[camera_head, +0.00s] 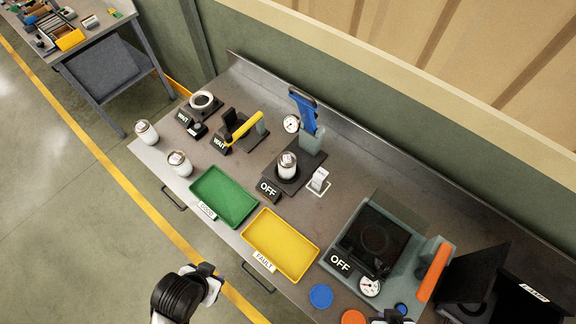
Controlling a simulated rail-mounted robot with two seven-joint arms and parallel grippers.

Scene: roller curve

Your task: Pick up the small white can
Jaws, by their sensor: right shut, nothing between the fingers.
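One can (147,132) stands at the left edge of the bench. A second can (179,163) stands just right of it, left of the green tray. A third can (287,165) stands on the dark base of the press with the blue lever. My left gripper (207,272) is at the bottom, in front of the bench and apart from the cans; its fingers are not clear. My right gripper (393,318) is shut and empty at the bottom edge, partly cut off, far from the cans.
A green tray (199,188) and a yellow tray (302,277) lie along the front. The blue-lever press (307,118) and a device with an orange handle (433,270) stand up from the bench (345,174).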

